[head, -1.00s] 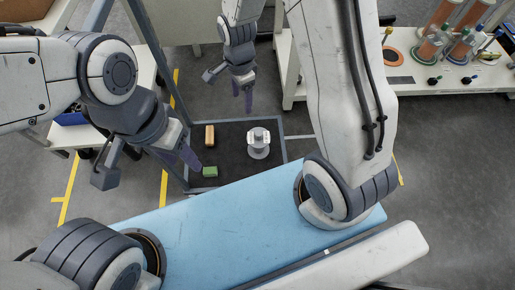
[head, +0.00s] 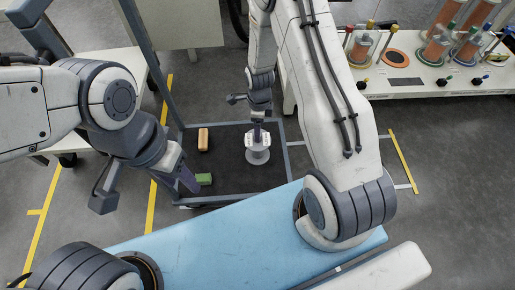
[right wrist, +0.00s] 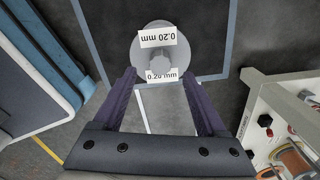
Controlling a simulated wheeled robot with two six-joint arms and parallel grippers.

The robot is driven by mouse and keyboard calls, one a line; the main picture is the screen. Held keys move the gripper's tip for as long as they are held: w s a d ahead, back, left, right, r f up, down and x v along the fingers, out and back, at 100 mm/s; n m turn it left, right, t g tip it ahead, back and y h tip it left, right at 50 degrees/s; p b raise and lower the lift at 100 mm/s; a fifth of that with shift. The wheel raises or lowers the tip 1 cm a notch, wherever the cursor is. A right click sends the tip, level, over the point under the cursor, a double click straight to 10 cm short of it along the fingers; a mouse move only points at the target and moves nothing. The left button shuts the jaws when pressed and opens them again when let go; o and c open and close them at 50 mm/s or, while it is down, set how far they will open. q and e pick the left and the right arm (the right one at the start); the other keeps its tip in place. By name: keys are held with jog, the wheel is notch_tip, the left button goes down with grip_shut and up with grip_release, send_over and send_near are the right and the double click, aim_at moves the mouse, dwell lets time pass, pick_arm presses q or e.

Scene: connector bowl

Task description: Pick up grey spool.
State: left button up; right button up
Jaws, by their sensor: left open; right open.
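The grey spool (head: 258,156) stands on the dark surface of a low framed platform, with white labels on it. In the right wrist view the spool (right wrist: 148,54) is ahead of the fingertips, and its labels read 0.20 mm. My right gripper (head: 247,115) is open and empty, close to the spool, with one finger overlapping its top in the head view. In the right wrist view the open right gripper (right wrist: 158,75) points its two fingers toward either side of the spool's near end. My left gripper (head: 147,189) is open and empty, left of the platform's front.
A tan block (head: 203,139) and a green block (head: 204,179) lie left of the spool on the platform (head: 225,170). A grey post rises at the platform's left. A white bench (head: 430,85) with copper-coloured spools stands at the back right.

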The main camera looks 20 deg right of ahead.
aim_at(258, 145)
jog(key=f+b, duration=0.2)
jog(key=f, duration=0.2)
jog(key=shift+w+a+f+b, duration=0.15)
jog(key=shift+a+f+b, duration=0.1)
jog(key=shift+f+b, duration=0.15)
grip_shut()
jog(key=shift+r, duration=0.1)
dwell(0.9)
